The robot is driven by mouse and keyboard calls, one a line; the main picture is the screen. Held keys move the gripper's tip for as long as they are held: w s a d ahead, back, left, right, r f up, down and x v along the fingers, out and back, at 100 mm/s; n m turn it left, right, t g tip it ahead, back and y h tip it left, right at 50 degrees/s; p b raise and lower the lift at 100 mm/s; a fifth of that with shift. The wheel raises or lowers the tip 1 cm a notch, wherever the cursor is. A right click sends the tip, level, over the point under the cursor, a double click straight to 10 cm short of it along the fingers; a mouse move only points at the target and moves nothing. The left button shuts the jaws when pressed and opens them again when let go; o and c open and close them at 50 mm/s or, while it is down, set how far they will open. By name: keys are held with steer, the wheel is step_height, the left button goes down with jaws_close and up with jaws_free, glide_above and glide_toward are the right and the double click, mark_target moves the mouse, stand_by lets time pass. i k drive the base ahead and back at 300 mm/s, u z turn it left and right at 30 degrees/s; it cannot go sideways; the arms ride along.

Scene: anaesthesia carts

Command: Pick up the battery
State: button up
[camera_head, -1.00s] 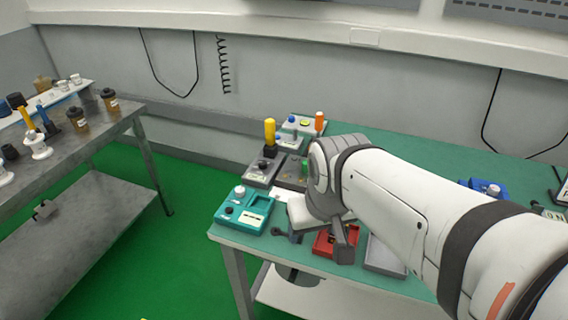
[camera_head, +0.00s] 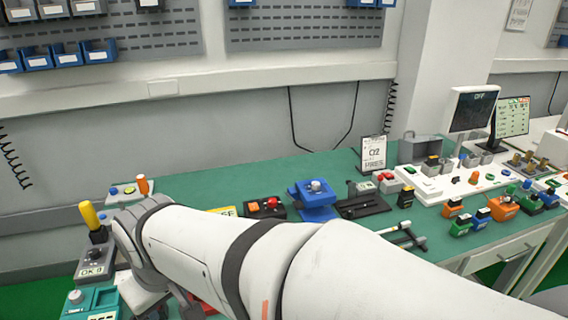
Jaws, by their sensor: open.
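I cannot pick out a battery with certainty. Small orange, green and blue blocks (camera_head: 481,217) stand at the right of the green bench (camera_head: 250,181), too small to identify. My gripper (camera_head: 172,309) is open at the bottom left, low over the near left part of the bench. My wrist hides much of it, and the fingertips are cut off by the picture's lower edge. A bit of a red tray (camera_head: 208,308) shows right beside it. My arm covers the near middle of the bench and whatever lies there.
A grey box with a yellow-handled part (camera_head: 91,216) and a teal device (camera_head: 92,300) stand left of my gripper. A blue vise-like fixture (camera_head: 314,198) and a clipboard sign (camera_head: 373,154) stand farther back. A white panel (camera_head: 440,185) and monitor (camera_head: 472,109) are at the right.

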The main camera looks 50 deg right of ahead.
mark_target(406, 198)
steer(key=z, duration=2.7)
